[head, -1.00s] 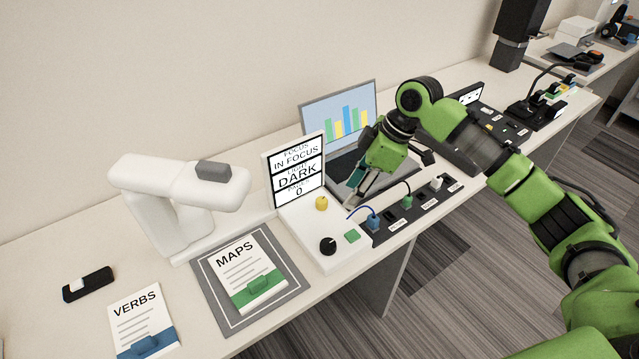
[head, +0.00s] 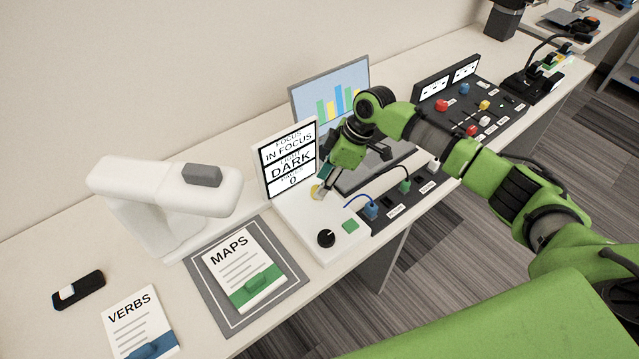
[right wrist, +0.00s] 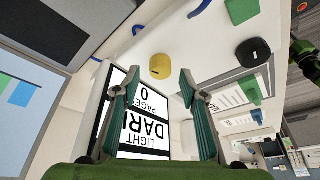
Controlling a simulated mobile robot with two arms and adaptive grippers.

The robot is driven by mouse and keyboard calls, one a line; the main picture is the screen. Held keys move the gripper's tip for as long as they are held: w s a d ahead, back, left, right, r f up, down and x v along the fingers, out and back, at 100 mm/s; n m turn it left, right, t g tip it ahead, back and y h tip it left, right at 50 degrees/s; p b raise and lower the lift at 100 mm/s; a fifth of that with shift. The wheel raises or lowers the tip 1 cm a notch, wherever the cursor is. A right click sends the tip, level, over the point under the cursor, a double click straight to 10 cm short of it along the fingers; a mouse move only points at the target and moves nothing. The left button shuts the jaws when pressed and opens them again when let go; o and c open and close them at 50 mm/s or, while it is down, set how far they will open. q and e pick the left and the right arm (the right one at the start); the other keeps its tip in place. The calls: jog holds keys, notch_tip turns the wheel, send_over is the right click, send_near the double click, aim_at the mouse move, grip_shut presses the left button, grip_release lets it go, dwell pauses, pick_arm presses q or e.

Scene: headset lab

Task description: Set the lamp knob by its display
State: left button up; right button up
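The white control box has an upright display (head: 290,160) reading IN FOCUS, DARK and 0. A yellow knob (head: 315,191) sits on the box just in front of the display, and a black knob (head: 326,238) sits nearer the front edge beside a green button (head: 350,226). My right gripper (head: 323,186) is at the yellow knob, partly covering it. In the right wrist view its fingers (right wrist: 160,80) are apart, with the yellow knob (right wrist: 160,66) ahead of the gap between the tips; contact cannot be told. The white lamp-like device (head: 165,195) stands left. My left gripper is not in view.
The MAPS sheet (head: 240,270) lies on a grey mat (head: 212,285), with the VERBS sheet (head: 138,320) to its left. A laptop (head: 330,95) stands behind my right arm. Blue and green cables plug into a dark strip (head: 385,214) right of the box.

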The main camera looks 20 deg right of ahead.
jog(key=shift+x, duration=0.9)
jog(key=shift+a+f, duration=0.1)
jog(key=shift+f, duration=0.25)
jog(key=c, duration=1.1)
jog(key=shift+r+m+p, duration=0.25)
jog(key=shift+m+p, duration=0.15)
jog(key=shift+p, duration=0.5)
jog(key=m+t+h+p, duration=0.1)
jog(key=m+p, duration=0.2)
jog(key=p, duration=0.2)
jog(key=m+t+h+p, duration=0.1)
jog(key=m+p, duration=0.3)
jog(key=p, duration=0.1)
jog(key=shift+s+a+r+t, duration=0.1)
jog(key=shift+s+a+t, duration=0.1)
jog(key=shift+t, duration=0.1)
pick_arm(q)
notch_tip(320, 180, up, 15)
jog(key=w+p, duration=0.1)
jog(key=p, duration=0.1)
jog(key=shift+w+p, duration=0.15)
jog(key=shift+p, duration=0.25)
pick_arm(e)
jog(key=shift+f+m+h, duration=0.2)
jog(key=shift+m+h, duration=0.3)
jog(key=shift+m, duration=1)
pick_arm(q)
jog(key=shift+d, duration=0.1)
